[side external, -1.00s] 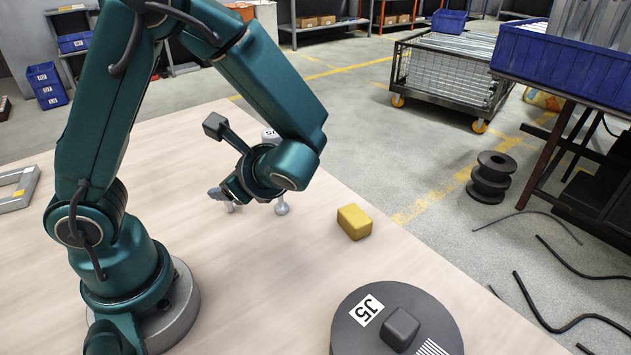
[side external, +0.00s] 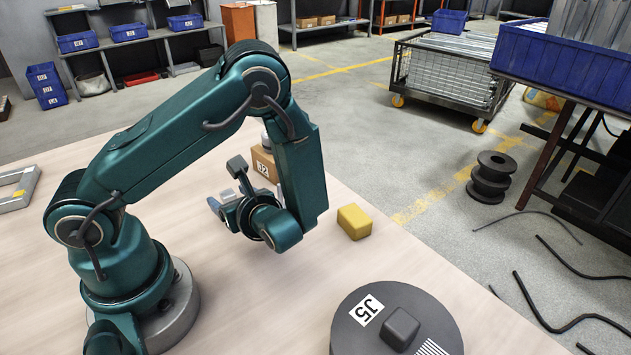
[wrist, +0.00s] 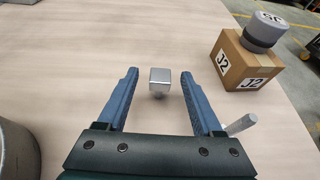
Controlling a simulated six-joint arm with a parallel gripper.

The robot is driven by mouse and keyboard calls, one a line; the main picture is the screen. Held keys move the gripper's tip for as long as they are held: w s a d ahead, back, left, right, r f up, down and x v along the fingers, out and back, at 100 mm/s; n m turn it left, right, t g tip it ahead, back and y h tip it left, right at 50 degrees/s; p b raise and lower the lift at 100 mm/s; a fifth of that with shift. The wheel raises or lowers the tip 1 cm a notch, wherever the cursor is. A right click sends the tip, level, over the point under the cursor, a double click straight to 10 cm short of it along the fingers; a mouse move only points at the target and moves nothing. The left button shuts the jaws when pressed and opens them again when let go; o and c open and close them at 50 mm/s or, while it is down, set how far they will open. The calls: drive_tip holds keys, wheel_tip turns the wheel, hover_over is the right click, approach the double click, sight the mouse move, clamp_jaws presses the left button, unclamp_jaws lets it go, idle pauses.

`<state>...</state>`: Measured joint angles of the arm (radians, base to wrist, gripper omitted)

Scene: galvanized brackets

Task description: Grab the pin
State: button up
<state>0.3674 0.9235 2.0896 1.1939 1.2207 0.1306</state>
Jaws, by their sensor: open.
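In the wrist view, a shiny silver square-headed piece (wrist: 160,77) on a short stem stands between my gripper's fingers. A pale metal rod (wrist: 240,124) shows beside my right finger, partly hidden by it. I cannot tell for certain which of the two is the pin. My gripper (wrist: 159,74) is open, its blue fingers either side of the square head, with gaps on both sides.
A cardboard box (wrist: 246,62) marked J2, with a grey cylinder (wrist: 264,30) on top, stands far right of my gripper. A yellow block (side external: 354,222) and a dark round weight (side external: 355,335) lie along the table's right side.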

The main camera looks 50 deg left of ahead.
clamp_jaws()
drive_tip(key=shift+r, duration=0.2)
